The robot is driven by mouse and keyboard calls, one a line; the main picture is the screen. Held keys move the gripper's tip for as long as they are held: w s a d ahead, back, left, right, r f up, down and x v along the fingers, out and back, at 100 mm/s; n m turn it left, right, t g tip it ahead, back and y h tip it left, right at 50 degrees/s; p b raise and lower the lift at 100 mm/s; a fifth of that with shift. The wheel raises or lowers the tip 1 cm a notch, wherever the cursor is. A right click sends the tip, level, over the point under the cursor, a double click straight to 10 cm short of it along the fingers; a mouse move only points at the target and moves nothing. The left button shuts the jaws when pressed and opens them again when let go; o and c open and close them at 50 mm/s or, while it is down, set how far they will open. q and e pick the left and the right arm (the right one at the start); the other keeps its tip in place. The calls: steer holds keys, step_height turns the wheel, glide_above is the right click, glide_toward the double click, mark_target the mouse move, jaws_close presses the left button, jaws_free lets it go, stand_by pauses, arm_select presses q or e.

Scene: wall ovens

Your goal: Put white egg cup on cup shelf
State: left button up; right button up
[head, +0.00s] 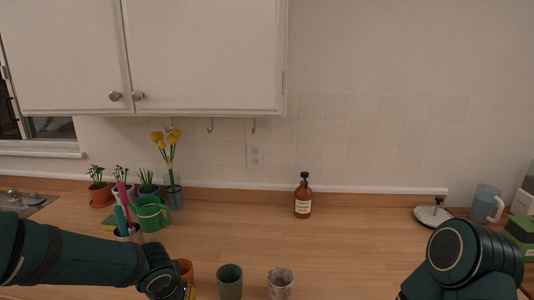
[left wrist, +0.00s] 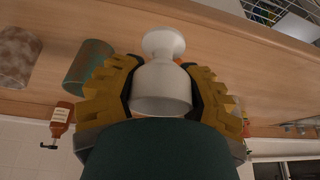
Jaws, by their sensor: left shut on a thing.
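The white egg cup (left wrist: 163,90) is in the left wrist view, between the fingers of my left gripper (left wrist: 163,85). The gripper is shut on it, with yellow padded fingers on both sides. The cup's narrow end points to the top of that picture, toward the counter. In the head view only a bit of my left gripper (head: 189,292) shows at the bottom edge, and the egg cup cannot be made out. My right arm is at the lower right; its gripper is out of view. I cannot make out a cup shelf.
A teal cup (head: 230,281) and a speckled cup (head: 281,282) stand right of my left gripper, an orange cup (head: 185,269) close behind it. A green mug (head: 151,215), brown bottle (head: 303,198) and blue pitcher (head: 486,204) stand farther back. The counter's middle is clear.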

arm_select(q)
steer(key=s+d+f, duration=0.3)
steer(key=s+f, duration=0.3)
steer(key=f, duration=0.4)
steer(key=shift+s+f, duration=0.15)
steer(key=shift+f, duration=0.2)
steer(key=shift+d, duration=0.1)
